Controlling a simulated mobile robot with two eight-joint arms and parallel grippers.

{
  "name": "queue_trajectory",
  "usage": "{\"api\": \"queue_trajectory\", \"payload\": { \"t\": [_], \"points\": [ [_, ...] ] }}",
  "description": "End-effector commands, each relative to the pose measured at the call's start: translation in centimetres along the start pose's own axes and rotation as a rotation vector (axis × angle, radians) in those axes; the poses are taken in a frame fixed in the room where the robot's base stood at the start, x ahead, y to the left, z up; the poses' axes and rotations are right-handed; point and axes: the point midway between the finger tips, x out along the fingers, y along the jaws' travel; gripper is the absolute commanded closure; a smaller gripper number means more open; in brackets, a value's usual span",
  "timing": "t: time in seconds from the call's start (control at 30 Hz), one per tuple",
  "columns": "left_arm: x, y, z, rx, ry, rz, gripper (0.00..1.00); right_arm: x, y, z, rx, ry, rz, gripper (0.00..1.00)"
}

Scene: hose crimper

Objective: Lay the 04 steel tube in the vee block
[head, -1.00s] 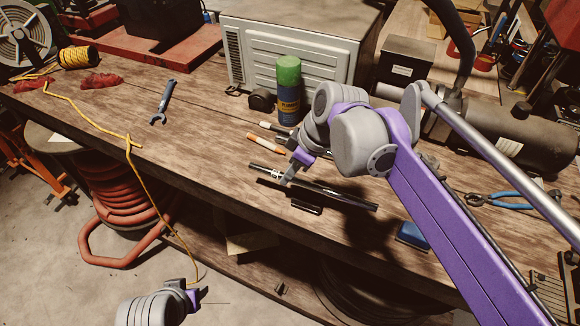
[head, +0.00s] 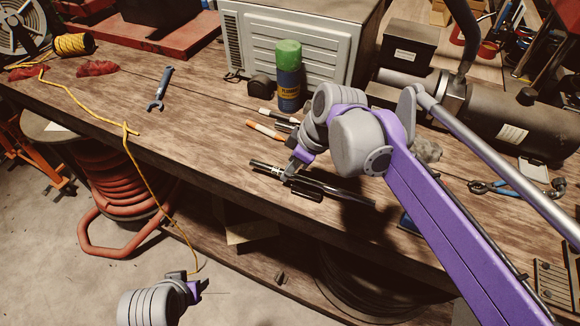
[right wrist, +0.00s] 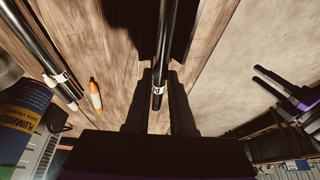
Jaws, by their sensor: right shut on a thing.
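My right gripper (head: 288,177) is shut on a dark, slim steel tube (head: 345,194) with a pale band near one end. The tube slants down to the right over the bench's front edge. In the right wrist view the tube (right wrist: 165,45) runs between the two dark fingers (right wrist: 158,95), its banded end toward the camera. I cannot read a number on it. A small black shape (head: 306,196) is just below the tube; I cannot tell whether it is the vee block. My left gripper (head: 198,287) is low, off the bench front; its jaws are unclear.
A green-capped can (head: 288,78), an orange-and-white marker (head: 262,130) and a wrench (head: 160,90) are on the bench. Another banded tube (right wrist: 60,78) lies left in the wrist view. Blue-handled pliers (head: 490,188) lie right. The bench's left middle is mostly clear.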

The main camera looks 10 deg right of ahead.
Motion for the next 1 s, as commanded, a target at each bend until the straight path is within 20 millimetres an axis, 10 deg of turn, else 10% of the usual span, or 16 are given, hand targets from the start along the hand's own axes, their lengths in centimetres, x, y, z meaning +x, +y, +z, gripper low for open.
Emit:
{"api": "queue_trajectory", "payload": {
  "t": [0.7, 0.73, 0.9, 1.0],
  "points": [
    [0.11, 0.00, 0.07, 0.000, 0.000, 0.000, 0.50, 0.43, 0.00, 0.17, 0.000, 0.000, 0.000, 1.00],
    [0.11, 0.00, 0.07, 0.000, 0.000, 0.000, 0.50, 0.42, 0.00, 0.17, 0.000, 0.000, 0.000, 0.74],
    [0.11, 0.00, 0.07, 0.000, 0.000, 0.000, 0.50, 0.42, -0.01, 0.17, 0.000, 0.000, 0.000, 0.44],
    [0.11, 0.00, 0.07, 0.000, 0.000, 0.000, 0.50, 0.42, -0.01, 0.18, 0.000, 0.000, 0.000, 0.43]
  ]
}}
